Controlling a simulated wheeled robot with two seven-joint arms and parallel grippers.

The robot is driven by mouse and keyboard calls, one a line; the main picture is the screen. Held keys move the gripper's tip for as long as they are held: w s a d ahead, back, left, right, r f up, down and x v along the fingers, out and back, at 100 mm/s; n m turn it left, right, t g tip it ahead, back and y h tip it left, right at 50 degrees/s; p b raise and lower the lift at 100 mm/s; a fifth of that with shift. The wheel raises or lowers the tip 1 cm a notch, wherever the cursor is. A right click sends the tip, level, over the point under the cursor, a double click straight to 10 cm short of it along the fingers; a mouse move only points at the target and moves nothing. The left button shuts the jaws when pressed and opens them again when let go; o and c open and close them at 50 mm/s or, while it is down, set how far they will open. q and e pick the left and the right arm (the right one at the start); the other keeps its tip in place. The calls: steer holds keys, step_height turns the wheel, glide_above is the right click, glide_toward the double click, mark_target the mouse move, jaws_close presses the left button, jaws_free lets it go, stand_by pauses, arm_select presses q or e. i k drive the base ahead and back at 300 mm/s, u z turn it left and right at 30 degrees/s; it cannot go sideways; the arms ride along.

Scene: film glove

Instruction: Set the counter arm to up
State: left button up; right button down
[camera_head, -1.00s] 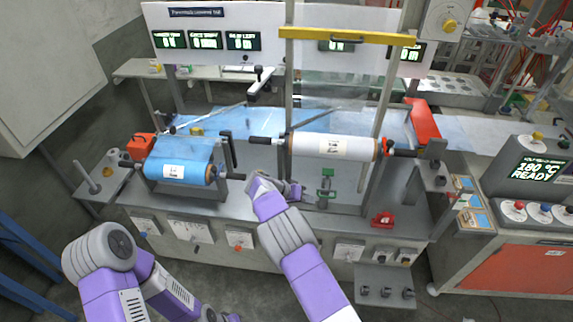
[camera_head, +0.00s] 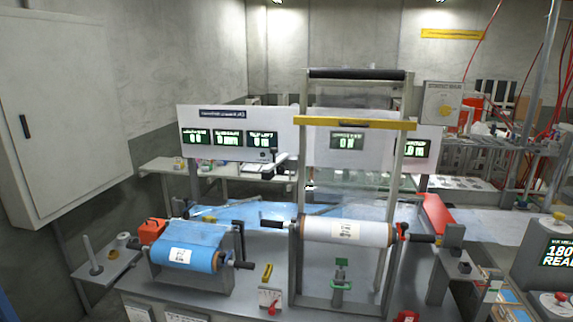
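The film machine (camera_head: 255,294) stands in the middle of the head view. A small arm with a black knob (camera_head: 274,157) stands in front of the left display board; it may be the counter arm, but no label on it is readable. It looks raised at its knob end, though its exact setting is too small to tell. A blue film roll (camera_head: 195,257) sits at the left and a white film roll (camera_head: 322,231) in the middle. Neither of my grippers is in view.
A tall metal frame (camera_head: 300,215) with a yellow bar (camera_head: 362,123) rises over the white roll. A red part (camera_head: 436,215) lies to its right. A grey cabinet (camera_head: 70,110) is on the left wall. A green clamp (camera_head: 341,283) stands below the white roll.

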mark_target(186, 215)
steer(key=z, duration=0.55)
steer(key=i, duration=1.25)
steer(key=u, duration=0.6)
